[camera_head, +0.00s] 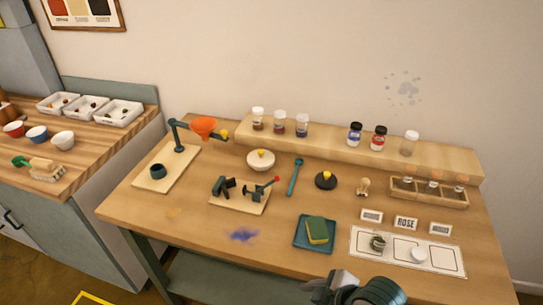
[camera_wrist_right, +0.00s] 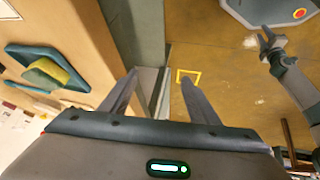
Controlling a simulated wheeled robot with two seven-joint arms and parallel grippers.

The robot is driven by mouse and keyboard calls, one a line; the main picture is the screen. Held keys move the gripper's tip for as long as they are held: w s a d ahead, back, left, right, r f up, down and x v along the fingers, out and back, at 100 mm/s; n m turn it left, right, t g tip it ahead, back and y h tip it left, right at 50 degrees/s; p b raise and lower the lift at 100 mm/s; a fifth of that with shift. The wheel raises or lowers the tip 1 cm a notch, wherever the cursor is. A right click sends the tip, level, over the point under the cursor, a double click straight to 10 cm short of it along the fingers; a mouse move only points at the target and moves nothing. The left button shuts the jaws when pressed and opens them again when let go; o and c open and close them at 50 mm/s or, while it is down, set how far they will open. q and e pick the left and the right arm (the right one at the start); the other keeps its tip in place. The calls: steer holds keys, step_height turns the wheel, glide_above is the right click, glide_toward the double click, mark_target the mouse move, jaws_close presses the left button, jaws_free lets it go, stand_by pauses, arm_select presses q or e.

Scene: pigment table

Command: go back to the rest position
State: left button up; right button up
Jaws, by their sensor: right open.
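My right gripper (camera_wrist_right: 158,78) shows in the right wrist view with its two fingers spread apart and nothing between them. Beyond the fingers are the table's side and the floor. Part of my right arm (camera_head: 375,291) shows at the bottom edge of the head view, in front of the table's front edge. My left gripper (camera_wrist_right: 268,38) seems to be the small grey one at the upper right of the right wrist view, over the floor; its jaws are too small to judge. It is outside the head view.
Jars stand on the back shelf (camera_head: 335,138). A yellow square (camera_wrist_right: 189,75) marks the open floor.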

steer(key=s+d+f+m+h, duration=0.3)
steer(key=s+d+f+m, duration=0.25)
steer(key=d, duration=0.25)
steer(key=s+d+f+m+h, duration=0.2)
steer(key=s+d+f+m, duration=0.2)
steer(key=s+d+m, duration=0.3)
step_height(320, 180, down, 29)
steer(key=s+n+g, duration=0.2)
steer(key=s+d+f, duration=0.1)
steer(key=s+f, duration=0.7)
steer(key=s+d+f+g, duration=0.1)
steer(key=s+d+f, duration=0.1)
steer(key=s+f, duration=0.6)
steer(key=shift+s+d+f, duration=0.25)
steer(key=shift+s+f, duration=0.05)
steer(key=shift+s, duration=0.5)
